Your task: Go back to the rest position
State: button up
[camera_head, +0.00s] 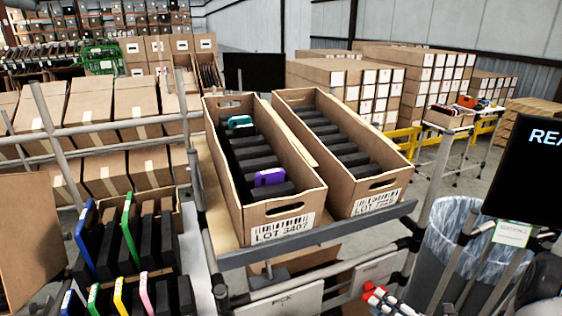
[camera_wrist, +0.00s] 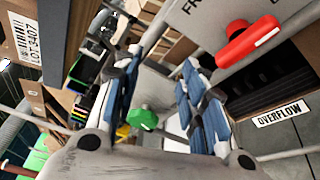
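My gripper (camera_wrist: 160,75) shows in the wrist view with its two blue-padded fingers spread apart. I see nothing held between them; the green and red things there look to be beyond the fingers. I cannot make out the gripper in the head view. Two open cardboard cartons stand side by side on a tilted rack shelf. The left carton (camera_head: 306,189), labelled LOT 3407, holds a row of black pieces, a teal item (camera_head: 240,121) and a purple item (camera_head: 270,177). The right carton (camera_head: 398,162) holds black pieces. The LOT 3407 label also shows in the wrist view (camera_wrist: 27,42).
A bin of upright black, blue and green cases (camera_head: 128,230) stands at lower left. A bin with a clear liner (camera_head: 455,235) and a dark screen (camera_head: 530,150) are at right. The wrist view shows a red object (camera_wrist: 247,42) and an OVERFLOW label (camera_wrist: 280,113).

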jog(key=s+a+r+n+g, duration=0.6)
jog(key=a+r+n, duration=0.25)
jog(key=n, duration=0.25)
jog(key=s+a+r+n+g, duration=0.5)
jog(key=a+r+n+g, duration=0.15)
jog(key=a+n, duration=0.35)
jog(key=s+d+r+n+t+h, duration=0.2)
jog(key=s+n+h, duration=0.3)
jog(key=n, duration=0.5)
jog(key=s+d+r+n+t+h, duration=0.2)
jog(key=s+r+n+h, duration=0.3)
jog(key=s+n, duration=0.3)
jog(key=n+h, duration=0.1)
jog(key=n, duration=0.2)
jog(key=shift+s+d+r, duration=0.15)
jog(key=shift+s+r, duration=0.1)
jog(key=shift+r, duration=0.05)
jog(key=shift+c, duration=0.6)
